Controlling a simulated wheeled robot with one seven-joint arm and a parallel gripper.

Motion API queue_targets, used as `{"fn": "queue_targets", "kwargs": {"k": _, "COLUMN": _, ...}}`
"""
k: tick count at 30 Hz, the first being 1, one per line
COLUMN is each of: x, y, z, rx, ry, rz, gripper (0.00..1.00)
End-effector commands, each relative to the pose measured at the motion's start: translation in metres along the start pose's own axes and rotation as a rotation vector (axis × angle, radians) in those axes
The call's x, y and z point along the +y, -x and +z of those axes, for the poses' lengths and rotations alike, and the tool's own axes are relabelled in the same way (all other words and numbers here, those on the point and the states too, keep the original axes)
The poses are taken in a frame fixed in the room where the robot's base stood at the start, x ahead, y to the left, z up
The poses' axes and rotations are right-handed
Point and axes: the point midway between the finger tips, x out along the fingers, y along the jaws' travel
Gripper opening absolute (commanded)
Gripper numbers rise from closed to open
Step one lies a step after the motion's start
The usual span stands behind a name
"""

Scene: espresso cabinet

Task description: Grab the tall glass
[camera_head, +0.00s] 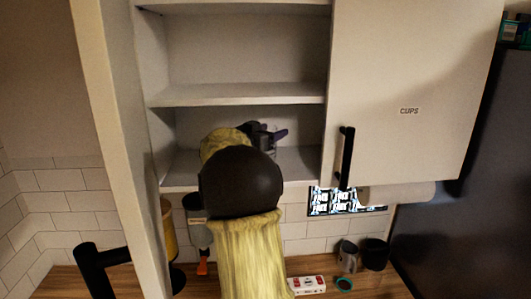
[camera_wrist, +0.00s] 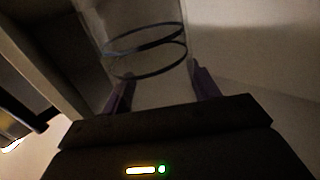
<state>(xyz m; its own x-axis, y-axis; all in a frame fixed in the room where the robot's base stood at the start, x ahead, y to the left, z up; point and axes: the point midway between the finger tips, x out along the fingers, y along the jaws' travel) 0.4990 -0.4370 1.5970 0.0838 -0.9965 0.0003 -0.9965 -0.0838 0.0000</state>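A clear tall glass (camera_wrist: 146,50) shows in the wrist view as two thin dark rings with see-through walls. It lies just ahead of my gripper (camera_wrist: 163,82), and its near part appears between the two purple fingers. The fingers are apart, one on each side of the glass; contact is not clear. In the head view my gripper (camera_head: 262,134) reaches into the lowest cabinet shelf. My own arm hides most of it there, and I cannot make out the glass in that view.
The cabinet shelf (camera_head: 300,160) has side walls and a shelf board (camera_head: 240,95) close above my gripper. A door marked CUPS (camera_head: 410,70) stands at the right. Below, a counter (camera_head: 330,285) holds a dark cup (camera_head: 374,254) and a grey cup (camera_head: 347,252).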

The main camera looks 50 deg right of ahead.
Motion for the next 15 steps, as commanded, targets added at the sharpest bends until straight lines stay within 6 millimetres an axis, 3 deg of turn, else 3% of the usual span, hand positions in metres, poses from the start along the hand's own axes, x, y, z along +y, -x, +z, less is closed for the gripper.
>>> {"fn": "queue_targets", "kwargs": {"k": 1, "x": -0.0003, "y": 0.0002, "z": 0.0000, "rx": 0.000, "ry": 0.000, "rz": -0.001, "gripper": 0.41}}
{"fn": "queue_targets", "kwargs": {"k": 5, "x": -0.0003, "y": 0.0003, "z": 0.0000, "rx": 0.000, "ry": 0.000, "rz": -0.001, "gripper": 0.15}}
{"fn": "queue_targets", "kwargs": {"k": 15, "x": -0.0002, "y": 0.0002, "z": -0.0034, "rx": 0.001, "ry": -0.003, "rz": 0.000, "gripper": 0.15}}
